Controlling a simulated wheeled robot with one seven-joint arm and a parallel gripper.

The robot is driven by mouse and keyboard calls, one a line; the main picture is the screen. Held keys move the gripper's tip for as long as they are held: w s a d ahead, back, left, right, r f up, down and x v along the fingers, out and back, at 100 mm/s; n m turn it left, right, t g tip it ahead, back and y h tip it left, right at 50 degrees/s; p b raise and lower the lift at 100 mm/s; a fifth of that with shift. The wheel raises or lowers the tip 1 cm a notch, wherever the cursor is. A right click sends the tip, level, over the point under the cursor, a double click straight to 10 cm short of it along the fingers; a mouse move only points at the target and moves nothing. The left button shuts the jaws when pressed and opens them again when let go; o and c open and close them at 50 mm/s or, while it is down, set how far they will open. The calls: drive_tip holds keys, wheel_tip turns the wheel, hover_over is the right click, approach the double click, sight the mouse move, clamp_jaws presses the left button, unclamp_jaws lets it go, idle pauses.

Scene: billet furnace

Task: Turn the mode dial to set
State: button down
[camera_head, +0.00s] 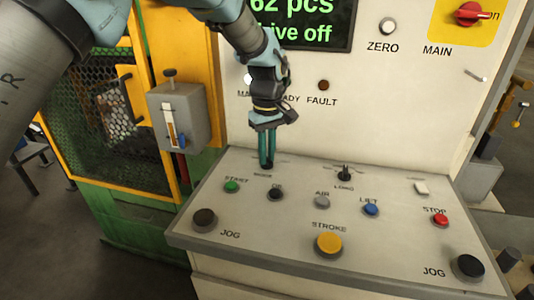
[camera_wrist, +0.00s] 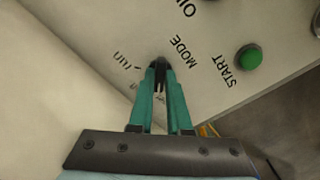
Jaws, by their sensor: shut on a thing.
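The mode dial (camera_wrist: 159,68) is a small black knob on the sloped panel, beside the printed word MODE in the wrist view. My gripper (camera_wrist: 160,80) has its two green fingers closed on the dial from above. The word "run" is printed beside the dial; another mark is partly hidden by the fingers, so I cannot read it. In the head view my gripper (camera_head: 266,165) points down at the panel's back left, and its fingers cover most of the dial there.
A grey box with a lever (camera_head: 180,118) stands left. The display (camera_head: 300,22) reads "62 pcs".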

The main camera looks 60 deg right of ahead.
drive_tip(key=c, duration=0.9)
unclamp_jaws()
drive_tip(key=shift+o, duration=0.2)
wheel_tip(320, 180, up, 11)
drive_tip(key=b, duration=0.2)
drive_tip(key=shift+b, duration=0.35)
drive_tip(key=shift+f, duration=0.1)
